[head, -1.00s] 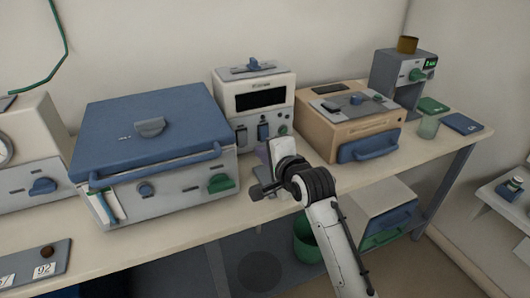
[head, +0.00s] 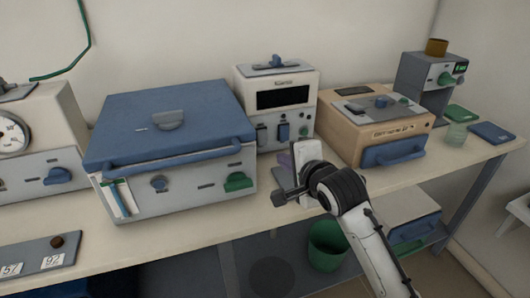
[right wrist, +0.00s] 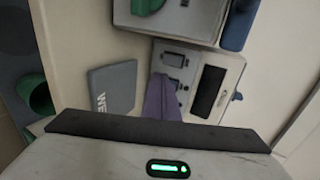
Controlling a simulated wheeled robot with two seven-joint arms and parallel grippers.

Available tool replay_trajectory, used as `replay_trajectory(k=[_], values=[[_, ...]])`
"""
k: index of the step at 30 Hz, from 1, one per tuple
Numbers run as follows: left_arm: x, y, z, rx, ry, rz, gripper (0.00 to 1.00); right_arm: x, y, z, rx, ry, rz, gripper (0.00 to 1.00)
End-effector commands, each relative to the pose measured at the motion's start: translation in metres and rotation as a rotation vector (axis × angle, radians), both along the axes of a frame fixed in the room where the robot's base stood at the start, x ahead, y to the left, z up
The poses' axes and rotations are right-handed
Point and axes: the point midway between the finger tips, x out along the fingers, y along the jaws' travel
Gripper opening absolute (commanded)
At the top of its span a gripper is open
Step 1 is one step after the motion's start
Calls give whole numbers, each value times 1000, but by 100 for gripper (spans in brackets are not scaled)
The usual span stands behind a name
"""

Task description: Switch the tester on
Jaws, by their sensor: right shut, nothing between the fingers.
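A white instrument (head: 275,100) with a dark display stands against the wall; I take it to be the tester. Its front has dark rocker-like switches and a green knob at the lower right. It also shows turned sideways in the right wrist view (right wrist: 210,85), where its display is dark. My right gripper (head: 286,160) is in front of and below this instrument, over the table. Its purple fingers (right wrist: 163,85) look shut and empty, apart from the front panel as far as I can tell. My left gripper is not in view.
A blue-lidded grey box (head: 170,150) stands left of the instrument, and a tan box (head: 375,125) with a blue handle right of it. A grey lettered pad (right wrist: 112,88) lies on the table near my gripper. A green bin (head: 327,245) stands below.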

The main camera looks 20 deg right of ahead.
Motion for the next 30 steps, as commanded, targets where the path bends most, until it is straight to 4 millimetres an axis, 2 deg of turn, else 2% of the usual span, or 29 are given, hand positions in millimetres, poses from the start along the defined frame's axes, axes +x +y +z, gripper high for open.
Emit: replay_trajectory(k=[10, 14, 30], values=[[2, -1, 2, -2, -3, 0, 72, 0, 0, 0, 0, 2, -1, 0], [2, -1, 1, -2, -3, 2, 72, 8, 0, -3, 0, 1, -1, 0], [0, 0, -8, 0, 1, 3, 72, 97, 2, -42, -2, 1, -1, 0]])
